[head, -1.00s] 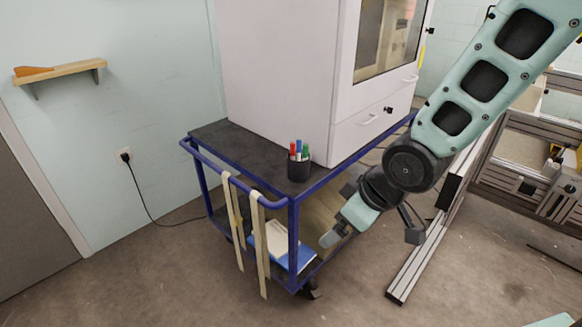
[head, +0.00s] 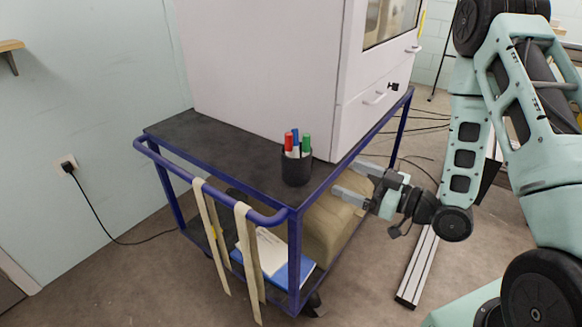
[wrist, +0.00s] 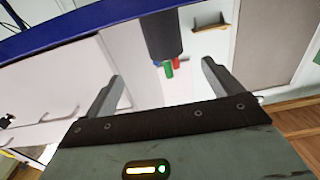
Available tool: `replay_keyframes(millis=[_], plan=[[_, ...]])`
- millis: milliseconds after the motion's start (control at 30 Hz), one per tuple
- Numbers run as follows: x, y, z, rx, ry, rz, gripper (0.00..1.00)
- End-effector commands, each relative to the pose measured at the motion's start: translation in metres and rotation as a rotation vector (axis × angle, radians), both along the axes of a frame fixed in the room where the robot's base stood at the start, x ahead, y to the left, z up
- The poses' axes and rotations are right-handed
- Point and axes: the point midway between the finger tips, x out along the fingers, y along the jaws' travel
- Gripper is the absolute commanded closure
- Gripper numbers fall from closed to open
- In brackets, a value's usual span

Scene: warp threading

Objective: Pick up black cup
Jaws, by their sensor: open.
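The black cup (head: 296,168) stands upright on the dark top shelf of the blue cart (head: 226,150), near its front right corner. It holds red, blue and green markers. In the wrist view the cup (wrist: 163,36) appears upside down at the top, with its markers pointing down, beyond and between the fingers. My gripper (head: 352,182) is open and empty, just right of the cup and beside the cart's right edge. A gap separates the fingers from the cup. The gripper's two fingers also show in the wrist view (wrist: 160,85).
A large white cabinet (head: 265,70) stands on the cart right behind the cup. The cart's blue handle rail (head: 215,180) has pale straps (head: 247,255) hanging from it. The lower shelf holds a blue book (head: 305,268) and a tan bundle (head: 328,232). Aluminium profiles (head: 417,270) lie on the floor.

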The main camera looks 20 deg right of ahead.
Motion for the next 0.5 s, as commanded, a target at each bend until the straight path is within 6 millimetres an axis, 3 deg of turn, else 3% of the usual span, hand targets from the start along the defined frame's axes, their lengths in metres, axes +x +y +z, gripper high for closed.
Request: replay_keyframes(millis=[500], plan=[[0.042,0.033,-0.006,-0.004,-0.006,0.004,0.09]])
